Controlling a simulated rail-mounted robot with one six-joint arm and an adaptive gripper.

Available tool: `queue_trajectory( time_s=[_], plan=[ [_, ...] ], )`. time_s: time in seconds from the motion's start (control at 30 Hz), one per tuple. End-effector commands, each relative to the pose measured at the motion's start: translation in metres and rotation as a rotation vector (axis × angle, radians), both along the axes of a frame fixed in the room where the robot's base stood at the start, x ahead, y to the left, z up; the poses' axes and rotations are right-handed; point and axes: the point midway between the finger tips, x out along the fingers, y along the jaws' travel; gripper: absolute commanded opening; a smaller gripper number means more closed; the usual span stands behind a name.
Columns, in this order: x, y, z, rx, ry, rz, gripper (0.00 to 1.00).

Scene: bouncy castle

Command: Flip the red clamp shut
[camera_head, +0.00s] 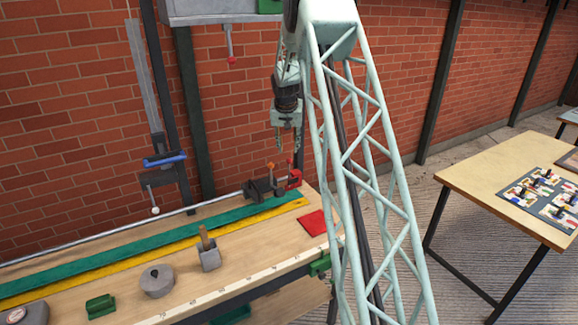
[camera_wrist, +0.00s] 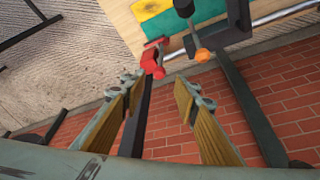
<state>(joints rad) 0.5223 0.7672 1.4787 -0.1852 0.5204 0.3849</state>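The red clamp (camera_head: 294,178) is at the right end of the metal bar along the back of the workbench. It is small in the head view, with a red part standing up from it. In the wrist view the red clamp (camera_wrist: 151,62) shows just beyond and between my fingertips, with a red handle piece at its top. My gripper (camera_head: 288,148) hangs above the clamp in the head view, pointing down. In the wrist view my gripper (camera_wrist: 157,84) is open, with nothing between its fingers. It appears apart from the clamp.
A dark clamp body (camera_head: 264,188) with an orange knob (camera_wrist: 202,55) sits close beside the red clamp on the bar (camera_head: 120,228). The brick wall (camera_head: 235,120) is close behind.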

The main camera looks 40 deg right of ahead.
Motion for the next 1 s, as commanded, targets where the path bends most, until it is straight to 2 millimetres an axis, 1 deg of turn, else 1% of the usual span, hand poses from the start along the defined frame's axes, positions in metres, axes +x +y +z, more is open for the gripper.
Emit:
queue_trajectory(
  time_s=[0.17,0.37,1.0],
  plan=[
    [0.001,-0.001,-0.006,0.001,0.001,0.0,0.28],
    [0.005,-0.005,-0.02,0.001,0.002,0.0,0.28],
    [0.024,-0.023,-0.082,0.001,0.001,0.0,0.28]
  ],
)
